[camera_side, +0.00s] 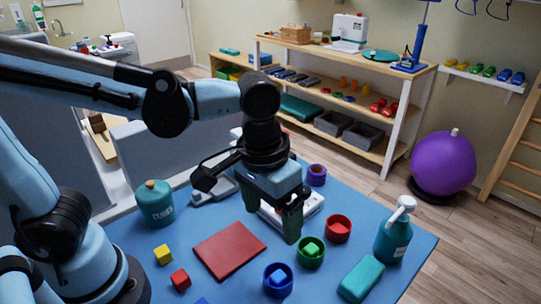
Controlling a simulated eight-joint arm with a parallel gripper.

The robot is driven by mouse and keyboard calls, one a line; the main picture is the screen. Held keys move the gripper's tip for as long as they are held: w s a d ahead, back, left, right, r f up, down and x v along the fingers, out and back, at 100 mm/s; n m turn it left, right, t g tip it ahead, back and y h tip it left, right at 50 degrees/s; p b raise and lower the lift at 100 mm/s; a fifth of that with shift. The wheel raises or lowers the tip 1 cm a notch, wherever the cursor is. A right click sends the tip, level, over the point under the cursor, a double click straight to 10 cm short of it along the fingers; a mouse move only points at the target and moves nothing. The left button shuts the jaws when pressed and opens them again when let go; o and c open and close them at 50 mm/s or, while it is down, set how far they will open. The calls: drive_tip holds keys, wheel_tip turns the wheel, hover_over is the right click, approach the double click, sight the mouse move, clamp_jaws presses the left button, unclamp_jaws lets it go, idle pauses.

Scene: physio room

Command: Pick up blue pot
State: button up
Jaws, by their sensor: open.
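The blue pot (267,287) is a round open pot near the front edge of the blue table, with a lighter blue block inside it. My gripper (290,236) points down over the middle of the table, above and behind the blue pot and apart from it. It is open, and I see nothing held in it. The gap between its fingers is hard to make out from this side.
A green pot (304,263) and a red pot (338,239) stand right of the blue pot; a purple pot (316,181) is farther back. A red mat (230,249), small blocks, teal canister (155,204), pump bottle (392,241) and teal block (361,279) surround them.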

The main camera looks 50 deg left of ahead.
drive_tip(key=d, duration=0.2)
approach(278, 284)
drive_tip(key=shift+w+a+f+g, duration=0.15)
drive_tip(key=shift+w+f+g, duration=0.1)
drive_tip(key=shift+g, duration=0.15)
drive_tip(key=shift+w+d+f, duration=0.1)
drive_tip(key=shift+d+f, duration=0.1)
drive_tip(key=shift+f, duration=0.75)
drive_tip(key=shift+d+f, duration=0.15)
drive_tip(key=shift+f, duration=1.55)
drive_tip(key=shift+c, duration=0.5)
drive_tip(key=c, duration=1.1)
drive_tip(key=shift+r, duration=0.2)
